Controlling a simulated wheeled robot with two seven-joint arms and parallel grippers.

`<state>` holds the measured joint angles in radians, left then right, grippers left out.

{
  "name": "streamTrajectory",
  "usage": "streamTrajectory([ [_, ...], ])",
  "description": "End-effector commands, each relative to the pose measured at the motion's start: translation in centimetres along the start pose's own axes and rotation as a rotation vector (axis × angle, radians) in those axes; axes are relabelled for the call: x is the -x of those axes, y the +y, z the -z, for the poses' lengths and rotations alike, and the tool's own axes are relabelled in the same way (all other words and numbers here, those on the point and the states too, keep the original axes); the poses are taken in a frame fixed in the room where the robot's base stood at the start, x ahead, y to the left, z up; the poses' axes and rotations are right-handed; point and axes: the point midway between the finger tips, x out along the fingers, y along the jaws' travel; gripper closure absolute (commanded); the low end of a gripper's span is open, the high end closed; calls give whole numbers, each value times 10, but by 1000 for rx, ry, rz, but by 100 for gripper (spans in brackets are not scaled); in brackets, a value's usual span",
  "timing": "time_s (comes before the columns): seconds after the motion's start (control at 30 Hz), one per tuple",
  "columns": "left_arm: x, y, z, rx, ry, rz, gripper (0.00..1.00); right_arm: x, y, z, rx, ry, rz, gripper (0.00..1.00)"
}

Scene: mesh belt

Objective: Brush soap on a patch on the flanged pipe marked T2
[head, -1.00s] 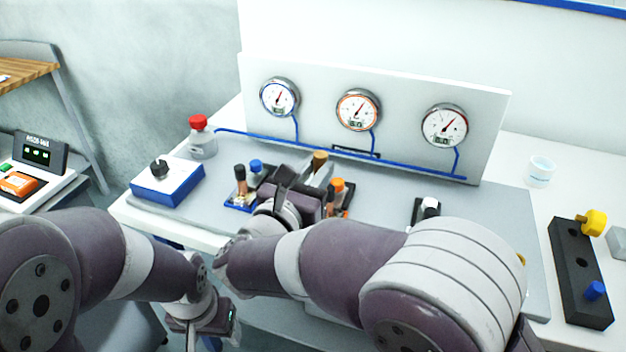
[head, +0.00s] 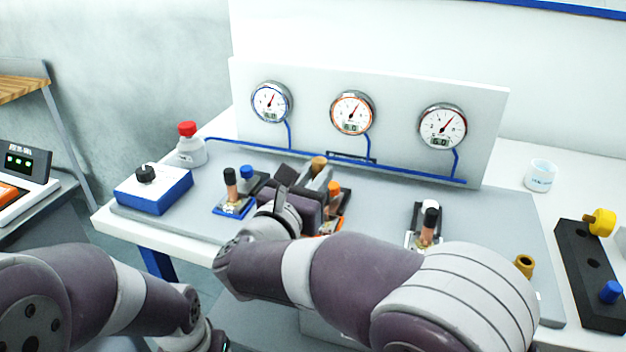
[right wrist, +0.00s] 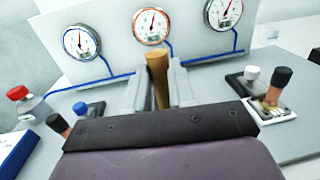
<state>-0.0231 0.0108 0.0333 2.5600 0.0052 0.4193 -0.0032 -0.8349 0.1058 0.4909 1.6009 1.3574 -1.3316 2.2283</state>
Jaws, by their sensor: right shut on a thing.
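My right gripper (head: 312,182) is shut on a tan, wooden-looking rod, apparently the brush handle (head: 319,162). In the right wrist view, the handle (right wrist: 158,78) stands up between the two grey fingers (right wrist: 157,92); its lower end is hidden. The gripper is over the middle of the bench, beside the orange-based fitting (head: 333,190), which it partly covers. A blue-based fitting (head: 231,190) is to its left and a white-based fitting (head: 428,227) to its right. No T2 mark can be read. My left gripper is out of view below the frame.
Three gauges (head: 352,112) on an upright panel stand behind. A red-capped bottle (head: 190,150) and blue box (head: 152,190) are at left. The grey mat (head: 380,205) is clear between the orange and white fittings.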

Motion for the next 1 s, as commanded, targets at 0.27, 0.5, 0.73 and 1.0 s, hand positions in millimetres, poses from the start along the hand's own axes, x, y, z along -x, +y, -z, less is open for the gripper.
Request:
streamTrajectory([
  [0.27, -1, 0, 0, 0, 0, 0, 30, 0, 0, 1, 0, 0, 0, 100],
  [0.5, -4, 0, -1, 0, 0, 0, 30, 0, 0, 3, 0, 0, 0, 100],
  [0.73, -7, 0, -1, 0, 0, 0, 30, 0, 0, 4, 0, 0, 0, 100],
  [1.0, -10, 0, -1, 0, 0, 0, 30, 0, 0, 6, -1, 0, 0, 100],
])
